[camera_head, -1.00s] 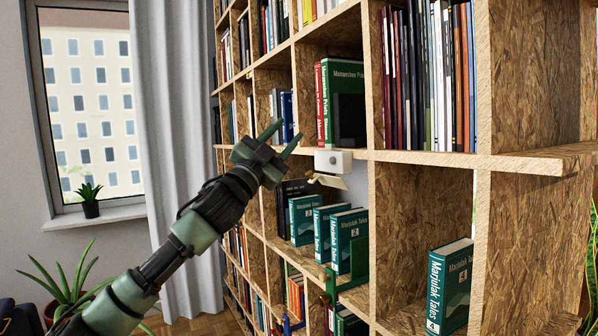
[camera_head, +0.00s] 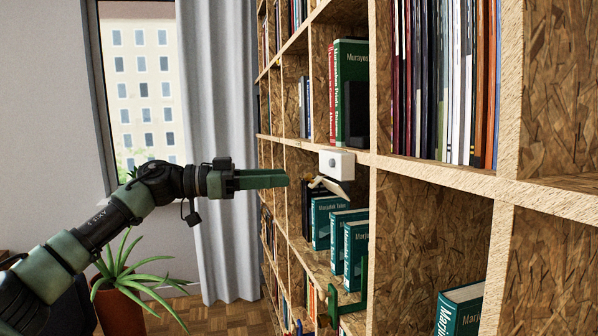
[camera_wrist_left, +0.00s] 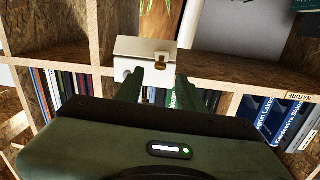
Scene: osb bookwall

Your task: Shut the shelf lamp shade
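The shelf lamp is a small white box (camera_head: 337,163) on the front edge of a shelf board. Its pale shade (camera_head: 331,187) hangs open below it, tilted outward. In the wrist view the white lamp (camera_wrist_left: 146,48) is straight ahead, beyond the fingertips, with a small brass-coloured part on it. My left gripper (camera_head: 286,178) is level and points right at the lamp, at about the shade's height. A small gap shows between its tips and the shade. Its two green fingers (camera_wrist_left: 158,82) stand apart with nothing held between them. My right gripper is not in view.
Teal books (camera_head: 340,235) stand in the compartment below the lamp, with a green bookend (camera_head: 364,287). Green and red books (camera_head: 349,90) stand above it. The shelf's wooden uprights are close on the right. A potted plant (camera_head: 122,290) stands at lower left.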

